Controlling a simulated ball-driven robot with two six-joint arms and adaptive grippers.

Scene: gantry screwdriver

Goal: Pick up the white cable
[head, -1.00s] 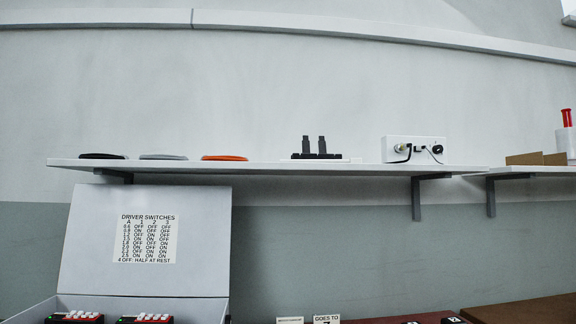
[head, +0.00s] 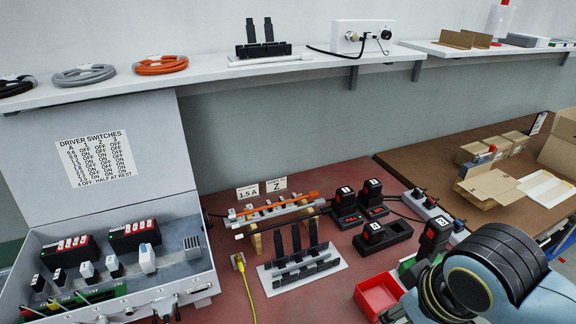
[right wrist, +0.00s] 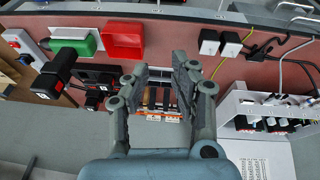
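No loose cable is plainly white. A pale grey coil (head: 84,75) lies on the wall shelf between a black coil (head: 15,86) and an orange coil (head: 160,65). A short pale lead (head: 381,44) hangs at the front of the white box on the shelf. In the right wrist view, a thin pale cable (right wrist: 281,72) curves up beside the white cabinet. My right gripper (right wrist: 162,72) is open with nothing between its fingers, above the bench; in the head view only its arm shows, low at the right. My left gripper is out of view.
The open driver cabinet (head: 203,248) stands at the left. The red bench (head: 235,290) holds a black rack (head: 300,258), black tool blocks (head: 383,236) and a red bin (head: 376,291). A yellow cable (head: 246,285) runs forward. Cardboard boxes (head: 495,187) lie at the right.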

